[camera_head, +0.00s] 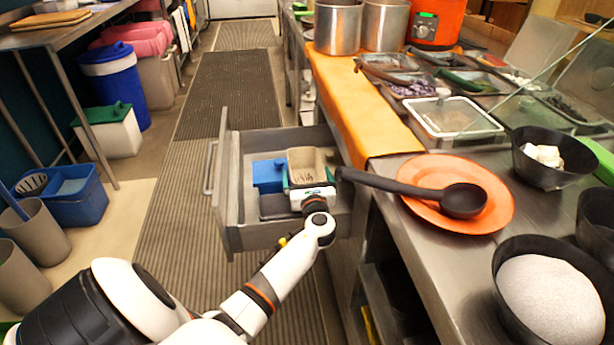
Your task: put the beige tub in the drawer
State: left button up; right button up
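The beige tub (307,162) is at the open drawer (234,190), just beyond my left gripper (307,188). It appears within the drawer's outline, beside a blue box (268,174). I cannot tell whether it rests on the drawer floor or is held above it. My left gripper's white body overlaps the tub's near side, and its fingertips are hidden, so its opening does not show. My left arm reaches in from the bottom left. My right gripper is not in view.
The steel counter (420,270) right of the drawer holds an orange plate (490,205) with a black ladle (462,200), black bowls and topping trays. An orange mat (350,100) lies along its edge. Striped floor matting (185,240) is clear left of the drawer.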

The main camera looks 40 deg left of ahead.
pick_arm(q)
jog(key=shift+s+d+r, duration=0.1)
jog(key=shift+s+d, duration=0.15)
jog(key=shift+d, duration=0.1)
jog(key=p+v, duration=0.2)
jog(key=v, duration=0.9)
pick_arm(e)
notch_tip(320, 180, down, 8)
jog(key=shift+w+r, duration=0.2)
pick_arm(q)
jog(key=shift+d+r, duration=0.1)
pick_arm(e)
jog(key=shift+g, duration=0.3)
